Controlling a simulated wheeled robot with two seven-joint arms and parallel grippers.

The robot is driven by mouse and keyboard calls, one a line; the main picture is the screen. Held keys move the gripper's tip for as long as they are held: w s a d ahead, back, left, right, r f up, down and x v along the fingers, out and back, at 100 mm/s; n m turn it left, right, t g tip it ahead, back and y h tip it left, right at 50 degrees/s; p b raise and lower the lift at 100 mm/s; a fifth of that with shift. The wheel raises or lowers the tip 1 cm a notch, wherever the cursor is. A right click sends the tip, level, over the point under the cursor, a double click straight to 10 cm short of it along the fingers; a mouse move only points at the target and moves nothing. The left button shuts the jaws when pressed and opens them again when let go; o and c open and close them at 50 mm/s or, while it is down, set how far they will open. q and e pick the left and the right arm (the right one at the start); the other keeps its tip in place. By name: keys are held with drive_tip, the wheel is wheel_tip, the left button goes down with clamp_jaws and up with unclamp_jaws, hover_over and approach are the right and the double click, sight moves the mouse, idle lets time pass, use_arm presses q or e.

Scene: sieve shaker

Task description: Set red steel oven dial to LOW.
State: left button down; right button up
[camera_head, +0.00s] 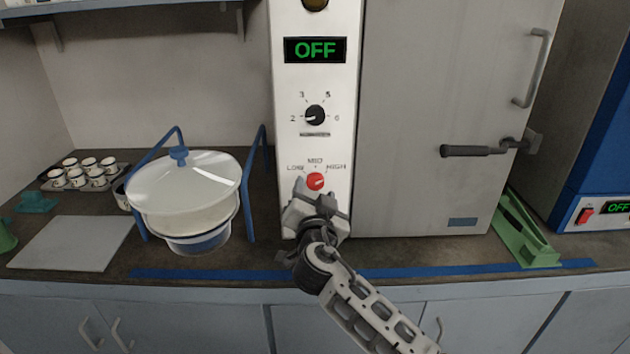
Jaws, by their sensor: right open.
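The red dial (316,181) is on the lower part of the white front panel (287,140) of the steel oven (430,100). LOW, MID and HIGH are printed around it, at left, top and right. I cannot tell for sure which mark the dial points to. My right gripper (315,196) is open just below and in front of the dial, its fingers pointing up toward it. Whether the fingers touch the dial I cannot tell. The display (315,50) reads OFF. My left gripper is not in view.
A black numbered dial (315,115) sits above the red one. The oven door has a dark handle (470,151). Left stand a lidded white vessel (185,195) in a blue frame, a grey plate (72,244) and a rack of cups (85,174). A green bracket (527,232) lies right.

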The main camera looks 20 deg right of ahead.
sight(315, 184)
drive_tip(key=shift+x, duration=1.15)
drive_tip(key=shift+w+d, duration=0.1)
drive_tip(key=shift+w, duration=0.25)
drive_tip(key=shift+c, duration=0.4)
drive_tip(key=c, duration=0.9)
